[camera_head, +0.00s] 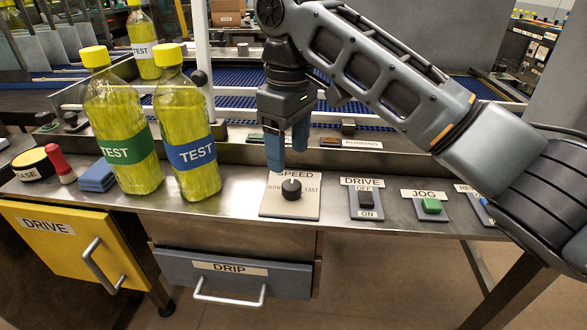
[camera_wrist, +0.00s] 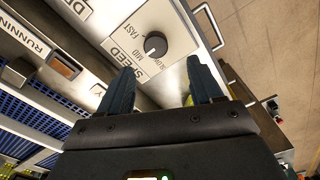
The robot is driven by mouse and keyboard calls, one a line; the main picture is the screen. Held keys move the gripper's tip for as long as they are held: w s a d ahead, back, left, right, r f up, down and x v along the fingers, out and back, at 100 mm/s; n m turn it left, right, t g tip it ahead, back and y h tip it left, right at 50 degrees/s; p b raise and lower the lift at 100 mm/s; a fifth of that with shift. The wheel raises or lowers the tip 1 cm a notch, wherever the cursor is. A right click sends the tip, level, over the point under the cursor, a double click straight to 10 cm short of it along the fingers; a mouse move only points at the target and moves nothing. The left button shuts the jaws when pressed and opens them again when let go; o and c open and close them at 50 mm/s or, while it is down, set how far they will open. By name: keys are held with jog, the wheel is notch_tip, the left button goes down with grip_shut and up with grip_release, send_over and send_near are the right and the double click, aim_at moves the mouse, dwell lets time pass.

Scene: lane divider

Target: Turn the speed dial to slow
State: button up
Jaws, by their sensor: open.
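The speed dial (camera_head: 291,187) is a round black knob on a pale plate (camera_head: 272,208) marked SPEED, with SLOW at left and FAST at right. In the wrist view the dial (camera_wrist: 155,44) has a small light mark that seems to face the MID label; its exact angle is hard to read. My gripper (camera_head: 286,157) is open and empty, fingers pointing down, above and just behind the dial. In the wrist view the dial lies beyond the two dark fingertips (camera_wrist: 163,76), apart from them.
Right of the dial are the DRIVE switch (camera_head: 366,200) and the green JOG button (camera_head: 432,205). A rail and blue conveyor (camera_head: 235,105) run behind.

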aim_at(290, 184)
jog(key=shift+w+d, duration=0.15)
jog(key=shift+w, duration=0.1)
jog(key=shift+f, duration=0.25)
notch_tip(290, 184, down, 7)
jog(key=shift+r, duration=0.1)
jog(key=c, duration=1.1)
